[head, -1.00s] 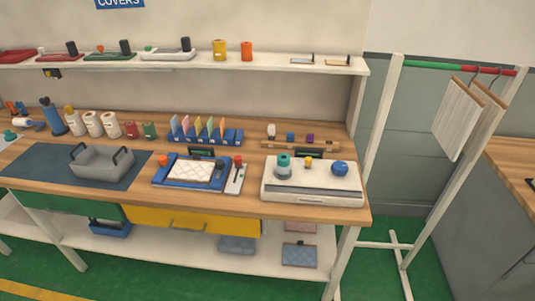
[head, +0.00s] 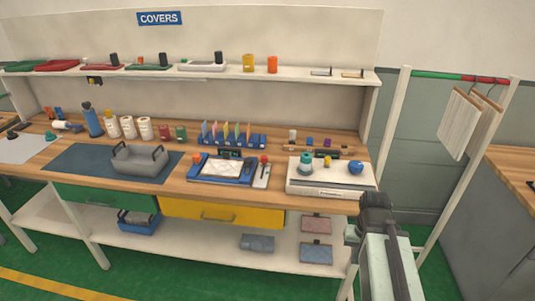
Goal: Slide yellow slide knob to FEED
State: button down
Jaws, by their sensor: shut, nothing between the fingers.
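A small yellow knob (head: 327,161) stands on top of the white machine (head: 331,191) at the right end of the workbench. It is between a teal-and-grey round part (head: 306,167) and a blue ball-shaped knob (head: 355,167). I cannot make out its slot or a FEED mark at this size. My gripper (head: 376,199) is dark, at the end of my pale arm at the lower right. It is shut and empty, in front of the bench's right end, apart from the knob.
A blue-framed press (head: 221,181) and a narrow panel with a red knob (head: 263,172) are left of the white machine. A grey basket (head: 140,160) sits on a dark mat. A rack with hanging boards (head: 459,125) stands to the right.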

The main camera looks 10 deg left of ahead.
aim_at(327, 162)
jog(key=u, duration=1.35)
jog(key=i, duration=0.9)
jog(key=u, duration=0.05)
